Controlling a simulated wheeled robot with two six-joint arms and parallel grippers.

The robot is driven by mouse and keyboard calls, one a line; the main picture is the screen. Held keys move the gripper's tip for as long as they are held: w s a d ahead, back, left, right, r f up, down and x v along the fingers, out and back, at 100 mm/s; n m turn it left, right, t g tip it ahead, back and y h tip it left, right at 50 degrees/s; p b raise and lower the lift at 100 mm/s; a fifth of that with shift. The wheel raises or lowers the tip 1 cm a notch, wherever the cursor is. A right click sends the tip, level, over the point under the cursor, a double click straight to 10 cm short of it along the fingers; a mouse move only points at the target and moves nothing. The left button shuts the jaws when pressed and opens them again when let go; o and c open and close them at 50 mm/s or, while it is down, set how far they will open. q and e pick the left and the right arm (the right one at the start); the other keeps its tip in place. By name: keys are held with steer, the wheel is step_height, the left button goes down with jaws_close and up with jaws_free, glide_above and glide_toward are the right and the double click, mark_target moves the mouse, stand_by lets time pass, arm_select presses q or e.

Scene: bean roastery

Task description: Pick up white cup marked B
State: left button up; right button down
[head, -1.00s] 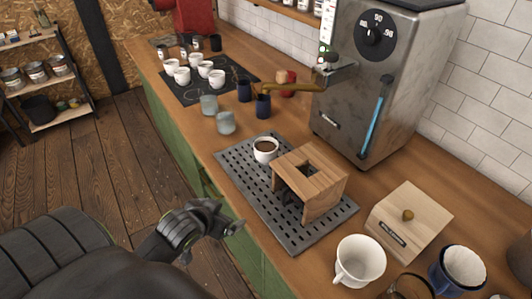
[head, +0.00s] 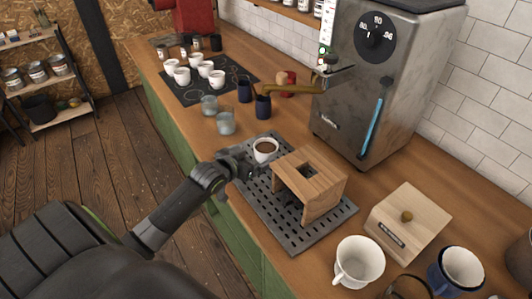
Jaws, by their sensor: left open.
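A white cup (head: 265,148) with dark coffee in it stands upright on the perforated grey drip tray (head: 292,240), left of a small wooden stand (head: 318,178). My left gripper (head: 246,163) is open and right beside this cup, on its near left side. I cannot tell whether it touches the cup. Several small white cups (head: 217,79) stand on a dark mat at the back left. A larger white cup (head: 360,258) stands at the front right. I can read no letter B on any cup. My right gripper is not in view.
A steel espresso machine (head: 385,80) stands behind the tray. Two glass tumblers (head: 226,123) and two dark blue cups (head: 263,107) stand beyond the white cup. A wooden box with a knob (head: 410,238) and a blue mug (head: 455,272) are at the right.

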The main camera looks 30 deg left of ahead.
mark_target(272, 146)
arm_select(q)
steer(key=shift+f+p+x, duration=0.2)
steer(key=shift+p+x, duration=0.5)
steer(key=shift+x, duration=3.65)
steer(key=shift+s, duration=0.1)
steer(key=shift+r, duration=0.1)
steer(key=c, duration=1.3)
